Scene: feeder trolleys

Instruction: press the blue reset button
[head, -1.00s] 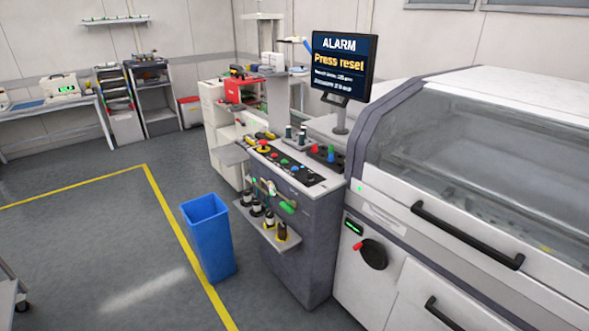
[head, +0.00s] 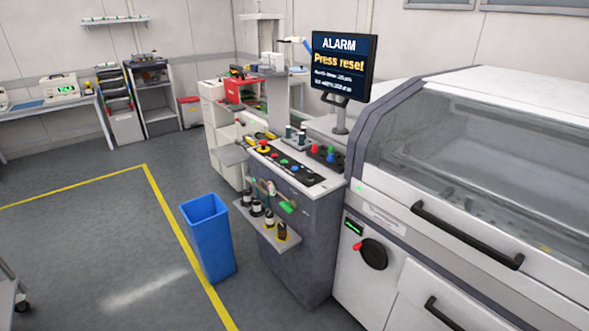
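The control panel (head: 318,179) is the sloped top of a grey console in the middle of the head view. A small blue button (head: 294,168) sits in the row of buttons on its black strip, towards the right end. A red mushroom button on a yellow base (head: 263,146) is at the far left end of the panel. The monitor (head: 343,62) above reads "ALARM" and "Press reset", with smaller lines that I cannot read clearly. Neither of my grippers is in view.
A blue bin (head: 208,240) stands on the floor left of the console. A shelf (head: 270,235) with several bottles juts out from the console's front. A large white machine (head: 395,215) with a clear hood and black handles fills the right. Open floor lies at the left, marked by a yellow line (head: 180,230).

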